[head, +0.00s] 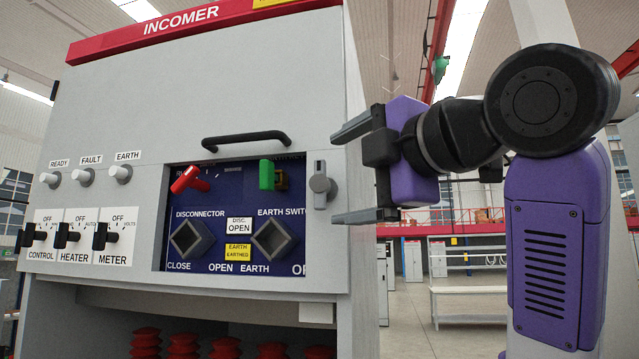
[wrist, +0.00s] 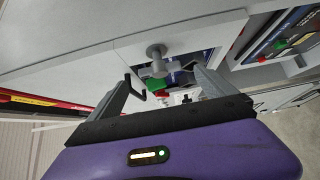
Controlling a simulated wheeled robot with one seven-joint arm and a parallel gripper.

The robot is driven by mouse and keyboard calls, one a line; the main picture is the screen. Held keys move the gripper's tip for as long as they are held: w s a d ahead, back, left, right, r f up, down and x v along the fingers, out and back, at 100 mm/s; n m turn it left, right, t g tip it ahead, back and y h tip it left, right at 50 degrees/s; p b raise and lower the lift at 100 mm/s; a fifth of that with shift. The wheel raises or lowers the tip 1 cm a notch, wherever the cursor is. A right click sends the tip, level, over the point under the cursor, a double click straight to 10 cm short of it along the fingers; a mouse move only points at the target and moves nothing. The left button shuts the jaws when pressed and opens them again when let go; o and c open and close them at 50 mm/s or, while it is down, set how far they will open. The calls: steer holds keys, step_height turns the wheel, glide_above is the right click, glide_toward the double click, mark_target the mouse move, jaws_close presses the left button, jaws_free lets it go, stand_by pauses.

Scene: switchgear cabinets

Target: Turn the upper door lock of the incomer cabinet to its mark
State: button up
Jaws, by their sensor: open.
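The incomer cabinet (head: 200,90) fills the left of the head view. A grey door lock with a short handle (head: 320,185) sits at the right edge of its front, right of the blue panel. The handle hangs roughly upright there. The lock also shows in the wrist view (wrist: 157,51), just beyond the fingertips. I cannot make out its mark. My gripper (head: 334,178) is open and empty, with one finger above the lock's height and one below it. In the wrist view the fingers (wrist: 162,76) spread to either side of the lock, apart from it.
The blue panel (head: 225,225) carries a red lever (head: 188,180), a green lever (head: 267,174) and two square sockets. A black handle (head: 245,140) juts out above it. Several black selector switches (head: 68,236) sit at left. Open hall floor lies right of the cabinet.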

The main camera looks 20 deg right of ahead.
mark_target(324, 185)
steer(key=w, duration=0.2)
steer(key=w+p, duration=0.1)
steer(key=w, duration=0.1)
steer(key=w+a+p, duration=0.1)
steer(key=w, duration=0.2)
steer(key=shift+a, duration=0.1)
steer(key=c, duration=1.4)
